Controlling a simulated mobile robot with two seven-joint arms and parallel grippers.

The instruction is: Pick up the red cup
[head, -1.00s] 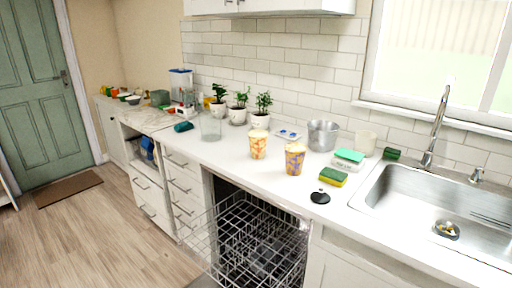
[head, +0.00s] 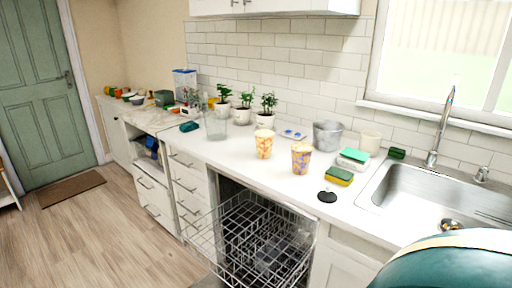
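No plainly red cup shows in the head view. Two patterned cups stand upright on the white counter. One is orange and cream, the left patterned cup (head: 264,147). The other is purple and orange, the right patterned cup (head: 301,160). They stand a little apart. Neither of my grippers is in view, so I cannot see how they lie relative to the cups. A rounded teal part of my own body fills the lower right corner and hides part of the sink and counter front.
A glass container (head: 215,126), potted plants (head: 265,113), a metal bucket (head: 327,136), a cream cup (head: 370,142) and a green-yellow sponge (head: 339,176) surround the cups. The sink (head: 405,190) is right. Below, the open dishwasher's rack (head: 235,240) juts out. The floor (head: 85,235) at left is clear.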

